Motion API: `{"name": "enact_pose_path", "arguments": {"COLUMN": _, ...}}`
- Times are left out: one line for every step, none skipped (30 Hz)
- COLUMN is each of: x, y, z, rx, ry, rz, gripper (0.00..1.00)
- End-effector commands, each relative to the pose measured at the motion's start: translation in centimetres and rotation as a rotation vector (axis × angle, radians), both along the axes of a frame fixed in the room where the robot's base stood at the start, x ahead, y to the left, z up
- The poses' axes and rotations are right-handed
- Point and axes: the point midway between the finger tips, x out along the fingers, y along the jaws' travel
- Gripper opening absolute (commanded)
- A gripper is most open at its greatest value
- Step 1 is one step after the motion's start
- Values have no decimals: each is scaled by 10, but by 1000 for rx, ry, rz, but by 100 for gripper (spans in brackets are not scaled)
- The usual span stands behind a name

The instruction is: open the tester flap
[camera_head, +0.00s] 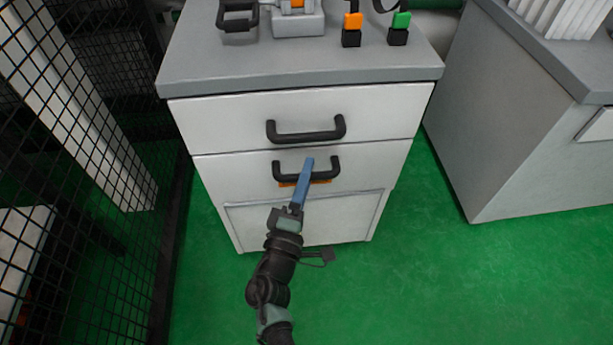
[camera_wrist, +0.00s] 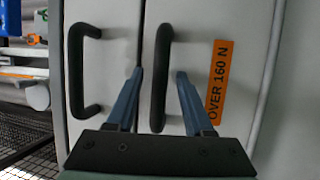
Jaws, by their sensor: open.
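A white cabinet has two fronts with black bar handles, one above the other. The lower front (camera_head: 378,163) has a black handle (camera_head: 334,168) and an orange label, which reads OVER 160 N in the wrist view (camera_wrist: 221,75). No front is marked as the tester flap; I cannot tell which one it is. My gripper (camera_head: 309,162) is at the lower handle, its blue fingers open. In the wrist view, the lower handle (camera_wrist: 161,50) shows between the two fingers; whether they touch it is unclear. Both fronts look closed.
The upper front (camera_head: 375,112) has its own handle (camera_head: 306,136). Small devices with orange and green tops stand on the grey worktop (camera_head: 300,68). Black mesh fencing (camera_head: 75,120) is close on the left, another cabinet (camera_head: 500,130) on the right. Green floor is clear at front right.

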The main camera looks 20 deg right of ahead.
Motion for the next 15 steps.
{"name": "enact_pose_path", "arguments": {"x": 1, "y": -1, "z": 0, "rx": -1, "ry": 1, "rz": -1, "gripper": 52}}
{"name": "enact_pose_path", "arguments": {"x": 1, "y": -2, "z": 0, "rx": -1, "ry": 1, "rz": -1, "gripper": 52}}
{"name": "enact_pose_path", "arguments": {"x": 2, "y": -2, "z": 0, "rx": -1, "ry": 1, "rz": -1, "gripper": 52}}
{"name": "enact_pose_path", "arguments": {"x": 2, "y": -2, "z": 0, "rx": -1, "ry": 1, "rz": -1, "gripper": 52}}
{"name": "enact_pose_path", "arguments": {"x": 2, "y": -2, "z": 0, "rx": -1, "ry": 1, "rz": -1, "gripper": 52}}
{"name": "enact_pose_path", "arguments": {"x": 2, "y": -2, "z": 0, "rx": -1, "ry": 1, "rz": -1, "gripper": 52}}
{"name": "enact_pose_path", "arguments": {"x": 2, "y": -2, "z": 0, "rx": 0, "ry": 0, "rz": -1, "gripper": 52}}
{"name": "enact_pose_path", "arguments": {"x": 2, "y": -2, "z": 0, "rx": 0, "ry": 0, "rz": -1, "gripper": 52}}
{"name": "enact_pose_path", "arguments": {"x": 2, "y": -2, "z": 0, "rx": 0, "ry": 0, "rz": -1, "gripper": 50}}
{"name": "enact_pose_path", "arguments": {"x": 1, "y": -2, "z": 0, "rx": 0, "ry": 0, "rz": -1, "gripper": 45}}
{"name": "enact_pose_path", "arguments": {"x": 1, "y": -2, "z": 0, "rx": 0, "ry": 0, "rz": 0, "gripper": 40}}
{"name": "enact_pose_path", "arguments": {"x": 2, "y": -2, "z": 0, "rx": 0, "ry": 0, "rz": 0, "gripper": 32}}
{"name": "enact_pose_path", "arguments": {"x": 1, "y": -1, "z": 0, "rx": 0, "ry": 0, "rz": 0, "gripper": 27}}
{"name": "enact_pose_path", "arguments": {"x": 1, "y": -1, "z": 0, "rx": 0, "ry": 0, "rz": 0, "gripper": 22}}
{"name": "enact_pose_path", "arguments": {"x": 1, "y": -1, "z": 0, "rx": 0, "ry": 0, "rz": 0, "gripper": 14}}
